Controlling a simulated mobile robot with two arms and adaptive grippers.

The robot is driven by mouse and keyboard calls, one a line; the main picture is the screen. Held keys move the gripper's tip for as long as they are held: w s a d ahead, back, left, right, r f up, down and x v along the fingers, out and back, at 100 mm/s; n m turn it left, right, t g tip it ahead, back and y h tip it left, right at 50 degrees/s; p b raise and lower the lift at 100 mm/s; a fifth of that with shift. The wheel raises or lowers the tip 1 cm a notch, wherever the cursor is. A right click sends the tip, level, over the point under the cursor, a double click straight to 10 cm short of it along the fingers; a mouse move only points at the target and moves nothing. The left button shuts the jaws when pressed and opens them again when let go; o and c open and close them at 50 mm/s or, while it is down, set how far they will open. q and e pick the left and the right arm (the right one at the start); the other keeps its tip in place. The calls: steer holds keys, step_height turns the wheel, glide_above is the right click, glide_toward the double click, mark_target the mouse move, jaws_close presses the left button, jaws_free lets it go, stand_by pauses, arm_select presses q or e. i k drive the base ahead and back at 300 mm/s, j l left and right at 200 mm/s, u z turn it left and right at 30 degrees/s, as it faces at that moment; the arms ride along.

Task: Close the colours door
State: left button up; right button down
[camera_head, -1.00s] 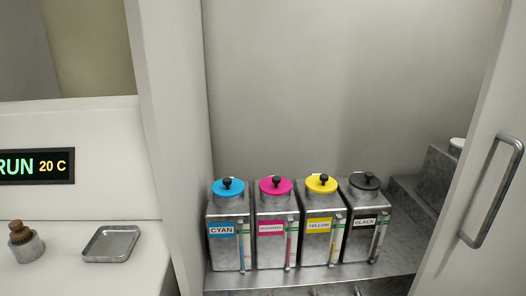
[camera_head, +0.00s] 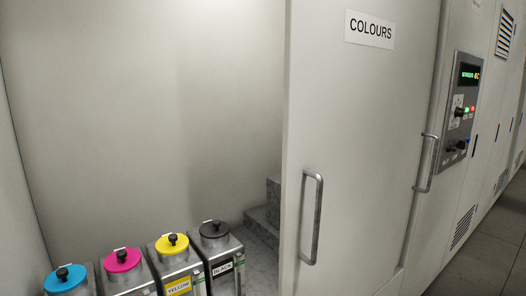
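The colours door (camera_head: 355,150) is a tall pale panel labelled COLOURS, right of centre in the head view. It carries a metal bar handle (camera_head: 312,218) near its left edge. The cabinet opening to its left is uncovered, and its inside shows. In it stand metal ink cans with cyan (camera_head: 67,279), magenta (camera_head: 123,261), yellow (camera_head: 172,244) and black (camera_head: 215,234) lids, cut off by the bottom edge. Neither gripper shows in the view.
A grey stepped block (camera_head: 262,218) stands inside behind the door's edge. Right of the door are another bar handle (camera_head: 426,163) and a control panel (camera_head: 462,105) with lit display and knobs. Grey floor (camera_head: 488,255) is clear at the lower right.

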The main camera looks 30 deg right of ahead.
mark_target(357, 72)
steer(key=l+z, duration=0.3)
steer(key=z, duration=0.15)
steer(key=l+z, duration=0.65)
steer(key=z, duration=0.25)
